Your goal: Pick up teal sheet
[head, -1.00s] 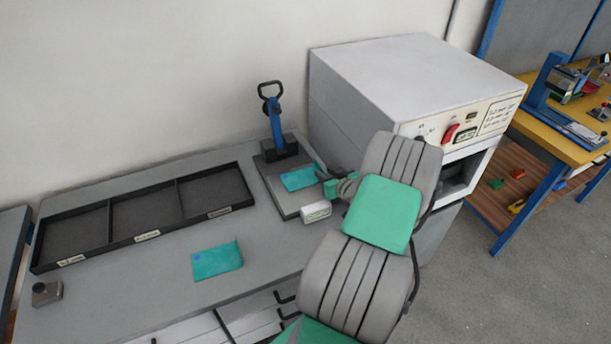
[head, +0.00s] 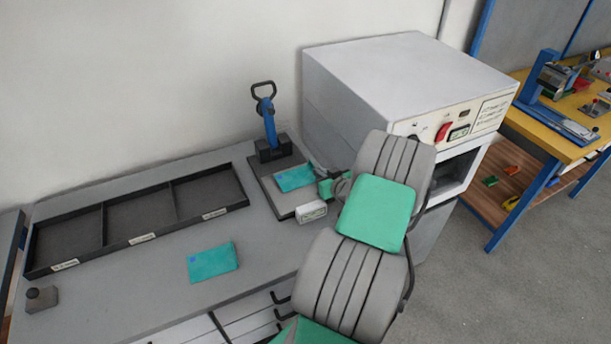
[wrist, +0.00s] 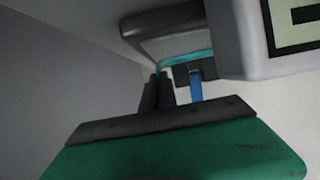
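One teal sheet (head: 296,177) lies on the press's base plate at the back of the bench. A second teal sheet (head: 214,261) lies flat on the open bench top, front left of the press. My gripper (head: 322,188) is low at the right edge of the sheet on the press, mostly hidden behind my arm. In the wrist view its dark fingers (wrist: 156,80) look close together, with a teal sheet's edge (wrist: 188,57) just beyond the tips. Whether they grip it is not clear.
The blue-handled press (head: 268,125) stands behind the sheet. A white labelled block (head: 311,211) sits close beside my gripper. A large grey machine (head: 405,75) stands right.

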